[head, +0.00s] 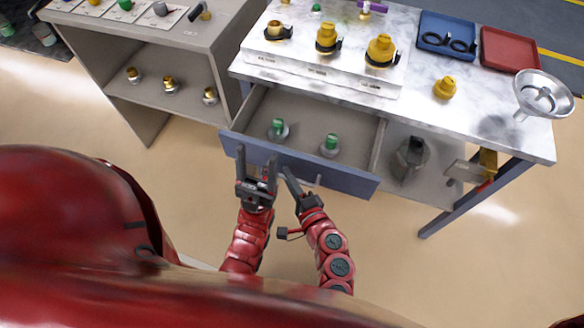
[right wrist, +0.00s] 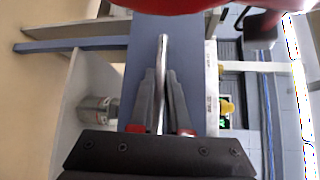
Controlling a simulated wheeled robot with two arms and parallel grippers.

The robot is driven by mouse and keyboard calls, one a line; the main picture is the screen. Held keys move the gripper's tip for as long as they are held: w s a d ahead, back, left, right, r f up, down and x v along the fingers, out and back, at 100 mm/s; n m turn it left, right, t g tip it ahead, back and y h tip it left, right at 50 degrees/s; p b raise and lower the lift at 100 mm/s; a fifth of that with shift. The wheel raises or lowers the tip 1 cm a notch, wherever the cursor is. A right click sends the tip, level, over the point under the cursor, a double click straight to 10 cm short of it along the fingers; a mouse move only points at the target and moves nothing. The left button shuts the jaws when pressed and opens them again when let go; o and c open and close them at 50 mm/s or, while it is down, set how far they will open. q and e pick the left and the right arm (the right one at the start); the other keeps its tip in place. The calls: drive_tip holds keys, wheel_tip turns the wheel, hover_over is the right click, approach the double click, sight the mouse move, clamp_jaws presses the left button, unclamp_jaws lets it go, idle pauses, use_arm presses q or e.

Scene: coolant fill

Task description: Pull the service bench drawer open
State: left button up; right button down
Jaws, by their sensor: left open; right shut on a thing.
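The service bench drawer (head: 253,148) is pulled out, with its blue front panel (head: 345,180) well forward of the bench. Two green-topped grey fittings stand inside, one left (head: 278,129) and one right (head: 330,145). My right gripper (head: 291,173) is at the drawer front. In the right wrist view its fingers (right wrist: 160,88) are shut around the metal bar handle (right wrist: 163,50). My left gripper (head: 257,157) is open and empty, fingers up, in front of the drawer panel and left of the right gripper. The panel behind it is partly hidden.
The bench top (head: 480,120) holds yellow caps on a white block, a loose yellow cap (head: 445,88), a blue tray (head: 447,35), a red tray (head: 509,50) and a funnel (head: 543,95). A grey shelf unit (head: 165,60) stands left. Floor in front is clear.

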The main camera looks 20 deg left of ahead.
drive_tip(key=shift+s, duration=0.55)
drive_tip(key=c, duration=0.9)
unclamp_jaws()
